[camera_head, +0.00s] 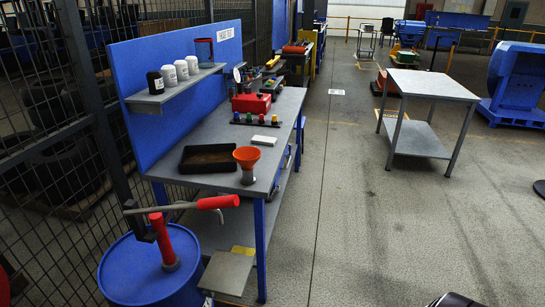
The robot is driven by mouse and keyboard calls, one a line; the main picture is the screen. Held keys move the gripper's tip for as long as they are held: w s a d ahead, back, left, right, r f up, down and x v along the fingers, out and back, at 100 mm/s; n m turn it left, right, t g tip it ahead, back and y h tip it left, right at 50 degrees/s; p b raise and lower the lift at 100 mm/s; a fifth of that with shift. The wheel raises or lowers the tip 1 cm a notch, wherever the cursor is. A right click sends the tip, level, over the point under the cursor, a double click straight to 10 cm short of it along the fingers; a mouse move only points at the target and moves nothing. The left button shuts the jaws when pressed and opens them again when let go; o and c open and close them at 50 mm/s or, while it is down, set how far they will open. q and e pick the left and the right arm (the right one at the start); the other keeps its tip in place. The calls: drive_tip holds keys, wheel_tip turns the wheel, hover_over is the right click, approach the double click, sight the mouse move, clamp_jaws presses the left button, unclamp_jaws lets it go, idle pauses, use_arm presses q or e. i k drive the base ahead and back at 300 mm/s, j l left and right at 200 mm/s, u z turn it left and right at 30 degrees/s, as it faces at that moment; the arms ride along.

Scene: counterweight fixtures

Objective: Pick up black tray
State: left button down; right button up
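The black tray (208,158) lies flat on the grey top of the blue workbench (222,182), near the bench's near end. It is shallow and rectangular, with a brownish inside that looks empty. An orange funnel (248,156) stands close to its right side, partly over the tray's right edge in the picture. Neither gripper can be made out in the head view. A dark and white shape shows at the bottom edge, right of centre, too cut off to identify.
A white block (264,140), a rack of coloured pieces (256,120) and a red box (251,103) sit farther back. A shelf (172,88) with canisters overhangs the left side. A blue drum (150,270) with a red-handled pump stands in front. Floor right of the bench is open.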

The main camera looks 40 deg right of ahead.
sight(217, 158)
drive_tip(key=z, duration=0.85)
drive_tip(key=u, duration=1.65)
drive_tip(key=z, duration=1.65)
drive_tip(key=i+l+u, duration=0.1)
drive_tip(key=u, duration=0.3)
drive_tip(key=l+u, duration=0.15)
drive_tip(key=u, duration=0.2)
drive_tip(key=i+l+u, duration=0.2)
drive_tip(key=l+u, duration=0.2)
drive_tip(key=l, duration=0.85)
drive_tip(key=l+u, duration=0.4)
drive_tip(key=l, duration=0.8)
